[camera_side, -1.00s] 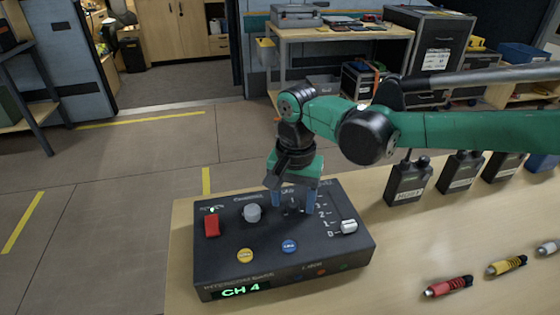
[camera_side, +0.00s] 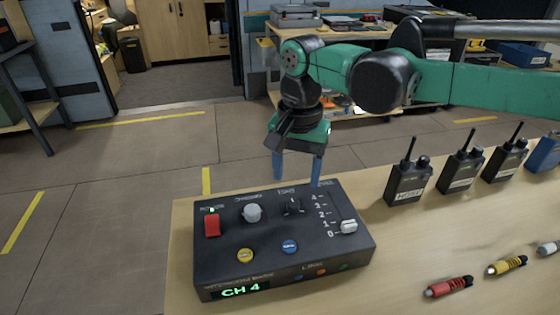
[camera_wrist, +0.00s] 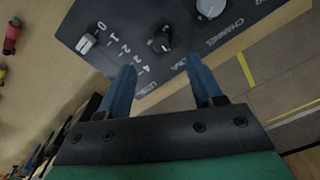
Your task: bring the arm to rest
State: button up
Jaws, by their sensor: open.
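My gripper (camera_side: 297,168) is open and empty, with its two blue fingers pointing down above the back edge of the dark control box (camera_side: 215,262). In the wrist view my gripper (camera_wrist: 160,88) shows its fingers spread apart with nothing between them. The box carries a red power switch (camera_side: 212,226), a grey channel knob (camera_side: 252,212), a small black knob (camera_side: 292,207) and a white slider (camera_side: 349,227) at the 0 mark. A yellow button (camera_side: 245,255) and a blue button (camera_side: 289,246) sit nearer its front. Its display (camera_side: 241,291) reads CH 4.
Several black radios (camera_side: 409,183) stand in a row at the table's back right. A red connector (camera_side: 448,287) and a yellow connector (camera_side: 506,266) lie at the front right. The wooden table (camera_side: 400,250) is bare between them and the box.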

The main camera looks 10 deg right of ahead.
jog(key=s+d+r+n+t, duration=0.2)
jog(key=s+d+r, duration=0.1)
jog(key=d, duration=0.5)
jog(key=s+d+r+n+t, duration=0.2)
jog(key=s+d+t, duration=0.1)
jog(key=d, duration=0.6)
jog(key=s+d+f+n+t, duration=0.2)
jog(key=s+d+f, duration=0.1)
jog(key=s+d, duration=0.2)
jog(key=shift+s+d, duration=0.15)
jog(key=shift+d, duration=0.2)
jog(key=shift+o, duration=0.3)
